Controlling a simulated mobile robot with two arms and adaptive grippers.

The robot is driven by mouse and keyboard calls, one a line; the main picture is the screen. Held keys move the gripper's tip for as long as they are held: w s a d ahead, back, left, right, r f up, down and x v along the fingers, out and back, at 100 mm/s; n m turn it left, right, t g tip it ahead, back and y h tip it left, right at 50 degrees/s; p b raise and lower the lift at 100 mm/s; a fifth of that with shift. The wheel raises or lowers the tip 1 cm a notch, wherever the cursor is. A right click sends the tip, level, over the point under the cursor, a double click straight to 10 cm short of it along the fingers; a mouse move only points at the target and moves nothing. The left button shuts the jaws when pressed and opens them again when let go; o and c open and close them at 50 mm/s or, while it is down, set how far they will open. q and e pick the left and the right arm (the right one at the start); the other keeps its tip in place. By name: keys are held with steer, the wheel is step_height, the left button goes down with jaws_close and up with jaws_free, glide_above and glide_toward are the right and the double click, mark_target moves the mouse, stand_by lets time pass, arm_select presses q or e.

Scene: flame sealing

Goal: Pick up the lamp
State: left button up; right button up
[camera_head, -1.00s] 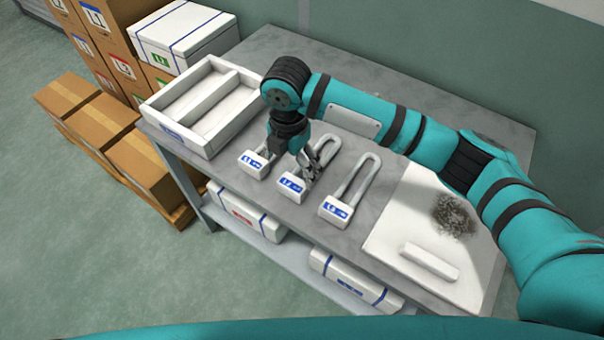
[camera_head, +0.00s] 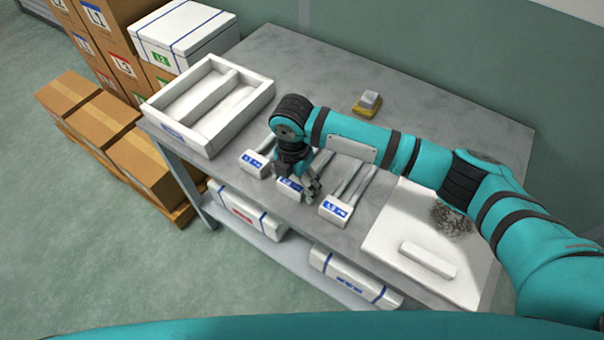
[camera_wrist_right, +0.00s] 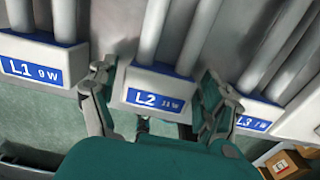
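Three white U-shaped lamps with blue labels lie on the grey table: L1 (camera_head: 252,165), L2 (camera_head: 287,194) and L3 (camera_head: 335,211). My right gripper (camera_head: 305,190) is down at lamp L2 and covers part of it in the head view. In the right wrist view, the open fingers of my right gripper (camera_wrist_right: 160,92) stand on either side of the base of L2 (camera_wrist_right: 158,92), with narrow gaps visible. The L1 base (camera_wrist_right: 35,65) is left of the fingers and the L3 base (camera_wrist_right: 255,115) is right. My left gripper is not in view.
A white divided tray (camera_head: 210,105) is at the table's left. A white board (camera_head: 388,236) at the right bears a white bar (camera_head: 428,260) and a grey mesh patch (camera_head: 453,218). A small yellow-and-grey block (camera_head: 368,103) lies behind my arm.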

steer(key=c, duration=1)
steer(key=shift+r, duration=0.1)
steer(key=shift+c, duration=0.2)
